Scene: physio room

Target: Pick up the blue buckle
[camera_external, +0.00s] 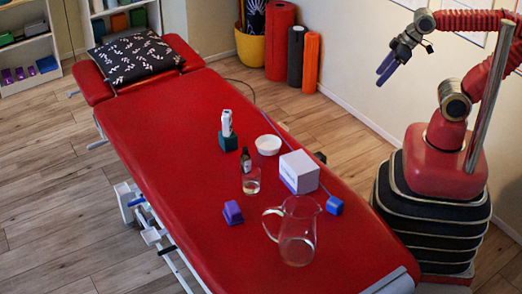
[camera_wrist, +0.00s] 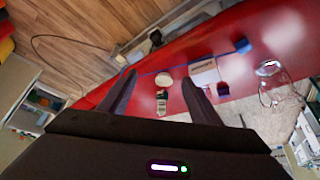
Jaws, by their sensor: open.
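The blue buckle (camera_external: 334,205) lies on the red treatment table (camera_external: 190,125) near its right edge, right of a white box. A thin blue strap runs from it along that edge. The buckle also shows in the wrist view (camera_wrist: 243,46), at upper right, with the strap leading left. My gripper (camera_external: 385,72) is raised in the air at the upper right of the external view, well away from the buckle. In the wrist view my gripper (camera_wrist: 160,76) is open, with nothing held between its dark fingers. The buckle lies outside the gap, to the right.
The white box (camera_external: 299,172) stands next to the buckle, and a clear glass jug (camera_external: 298,232) stands in front of it. A white bowl (camera_external: 268,144), a small dark bottle (camera_external: 246,161), a glass (camera_external: 251,183) and a purple block (camera_external: 233,213) are on the table too.

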